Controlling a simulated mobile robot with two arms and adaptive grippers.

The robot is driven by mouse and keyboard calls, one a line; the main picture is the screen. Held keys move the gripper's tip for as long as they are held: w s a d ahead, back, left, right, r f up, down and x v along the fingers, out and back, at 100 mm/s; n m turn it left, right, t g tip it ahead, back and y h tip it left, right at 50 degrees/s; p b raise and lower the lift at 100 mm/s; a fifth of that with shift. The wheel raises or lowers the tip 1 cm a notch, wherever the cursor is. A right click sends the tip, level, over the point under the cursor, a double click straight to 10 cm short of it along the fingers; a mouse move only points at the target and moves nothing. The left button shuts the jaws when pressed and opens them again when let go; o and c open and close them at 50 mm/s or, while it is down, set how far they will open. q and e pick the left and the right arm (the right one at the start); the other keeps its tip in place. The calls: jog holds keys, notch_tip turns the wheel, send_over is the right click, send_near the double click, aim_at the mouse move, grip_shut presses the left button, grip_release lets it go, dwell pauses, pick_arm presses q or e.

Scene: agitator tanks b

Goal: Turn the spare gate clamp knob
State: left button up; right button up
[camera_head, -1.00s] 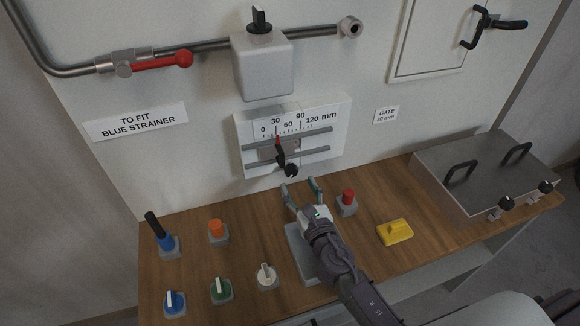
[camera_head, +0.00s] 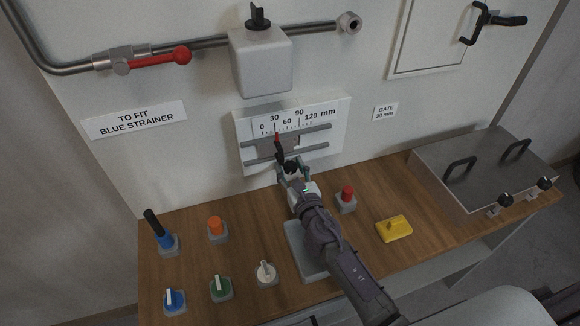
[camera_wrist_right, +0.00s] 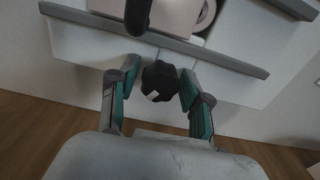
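The clamp knob is a small black lobed knob (camera_wrist_right: 158,81) with a pale mark, below the lower rail of the wall gauge (camera_head: 243,128). In the head view the knob (camera_head: 291,166) is partly hidden by my right gripper (camera_head: 292,172). In the right wrist view my right gripper (camera_wrist_right: 159,84) has one finger on each side of the knob. The fingers are apart; whether they touch it is unclear. The gauge's red pointer (camera_head: 277,135) stands near 30 mm, above a black handle (camera_head: 279,149). My left gripper is not in view.
A sign (camera_head: 385,111) reads "GATE 30 mm". Below on the wooden bench (camera_head: 190,262) stand a red button (camera_head: 347,193), a yellow block (camera_head: 394,228), an orange button (camera_head: 216,225) and several switches. A metal box (camera_head: 480,170) stands at the right.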

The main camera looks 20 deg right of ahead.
grip_shut()
jog(key=m, duration=0.2)
jog(key=shift+f+m+b, duration=0.1)
jog(key=shift+m+b, duration=0.2)
jog(key=shift+b, duration=0.05)
jog(key=m, duration=0.4)
jog(key=shift+m, duration=0.7)
